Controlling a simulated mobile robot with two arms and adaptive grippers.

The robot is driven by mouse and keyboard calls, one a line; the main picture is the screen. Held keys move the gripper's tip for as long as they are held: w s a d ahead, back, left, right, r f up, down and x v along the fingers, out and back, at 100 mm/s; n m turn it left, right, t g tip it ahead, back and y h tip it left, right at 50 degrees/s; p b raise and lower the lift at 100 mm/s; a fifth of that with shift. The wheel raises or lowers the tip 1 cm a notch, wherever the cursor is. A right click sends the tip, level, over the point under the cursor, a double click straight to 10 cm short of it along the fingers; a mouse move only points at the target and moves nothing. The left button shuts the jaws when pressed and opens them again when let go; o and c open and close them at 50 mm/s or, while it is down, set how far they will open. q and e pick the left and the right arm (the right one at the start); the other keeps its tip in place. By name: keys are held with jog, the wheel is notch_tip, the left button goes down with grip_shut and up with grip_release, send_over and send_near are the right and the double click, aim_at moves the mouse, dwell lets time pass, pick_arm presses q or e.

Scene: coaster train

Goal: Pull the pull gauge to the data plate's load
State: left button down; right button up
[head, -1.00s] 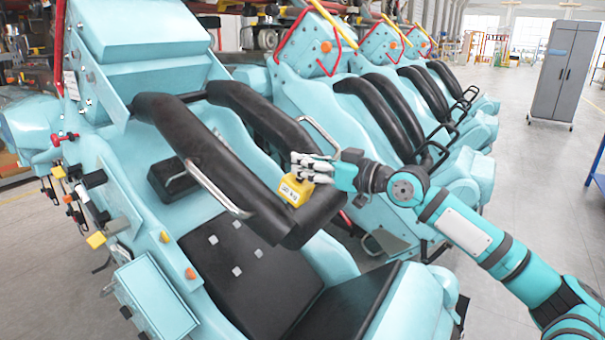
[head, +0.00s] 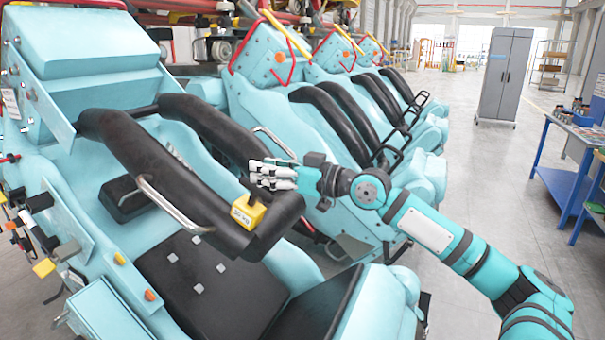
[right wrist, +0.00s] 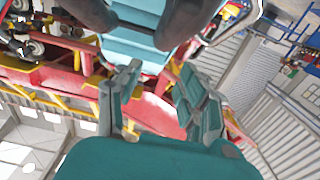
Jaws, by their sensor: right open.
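The pull gauge, a small yellow block (head: 247,212) with a dark top and a printed label, sits on the end of the front seat's black restraint bar (head: 205,193). I cannot read its label. My right gripper (head: 252,173) is open, its fingers pointing left, just above the gauge and apart from it in the head view. In the right wrist view the gripper's two fingers (right wrist: 160,108) stand apart with nothing between them, and the gauge is not visible. A small white plate (head: 11,103) is at the left edge; its text is unreadable. My left gripper is not in view.
A metal handle (head: 172,207) runs along the restraint. More teal seats (head: 330,170) with black restraints stand behind my right arm. A grey cabinet (head: 503,75) and a blue table (head: 570,140) are at the right, with open floor between.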

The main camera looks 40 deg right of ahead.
jog(key=v, duration=1.1)
jog(key=shift+s, duration=0.15)
